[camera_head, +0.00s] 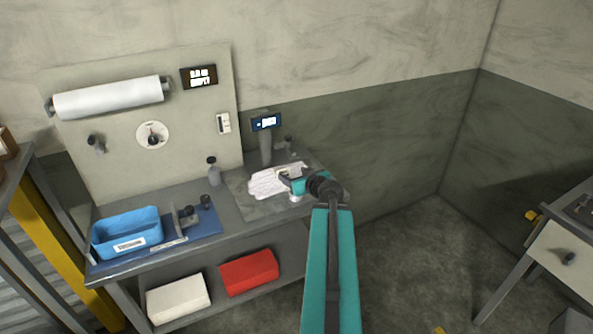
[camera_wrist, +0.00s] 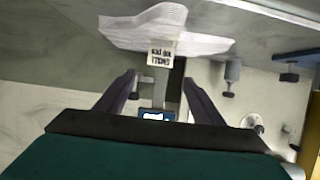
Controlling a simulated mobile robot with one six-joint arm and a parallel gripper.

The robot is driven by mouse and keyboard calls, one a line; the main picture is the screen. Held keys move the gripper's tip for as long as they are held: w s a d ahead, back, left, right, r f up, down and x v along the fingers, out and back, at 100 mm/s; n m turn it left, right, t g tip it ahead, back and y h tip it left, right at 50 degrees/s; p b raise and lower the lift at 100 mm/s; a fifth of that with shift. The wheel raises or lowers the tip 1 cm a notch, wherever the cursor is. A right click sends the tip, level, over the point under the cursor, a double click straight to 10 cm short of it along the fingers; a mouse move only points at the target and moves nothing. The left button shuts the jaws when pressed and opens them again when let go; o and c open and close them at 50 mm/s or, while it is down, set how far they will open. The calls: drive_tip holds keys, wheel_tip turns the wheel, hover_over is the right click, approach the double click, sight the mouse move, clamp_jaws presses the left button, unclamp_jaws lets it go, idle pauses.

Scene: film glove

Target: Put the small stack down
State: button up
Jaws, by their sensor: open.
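A small white stack of thin, crumpled sheets (camera_head: 266,184) lies on a grey plate (camera_head: 252,208) on the bench, below a display post. The stack also shows at the top of the wrist view (camera_wrist: 190,24), with a small printed tag (camera_wrist: 160,54) in front of it. My gripper (camera_head: 288,177) is at the right side of the stack in the head view. In the wrist view my gripper (camera_wrist: 160,76) has its two fingers apart, with the tag seen between and beyond their tips. I cannot tell whether a finger touches the stack.
A small bottle (camera_head: 213,172) stands at the back. The display post (camera_head: 266,145) rises behind the stack. A white box (camera_head: 178,298) and red box (camera_head: 249,273) sit on the lower shelf.

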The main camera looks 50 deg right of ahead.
drive_tip(key=shift+s+r+p, duration=0.3)
drive_tip(key=shift+s+p, duration=0.25)
drive_tip(key=shift+p, duration=1.8)
drive_tip(key=shift+f, duration=0.1)
drive_tip(key=shift+a, duration=0.1)
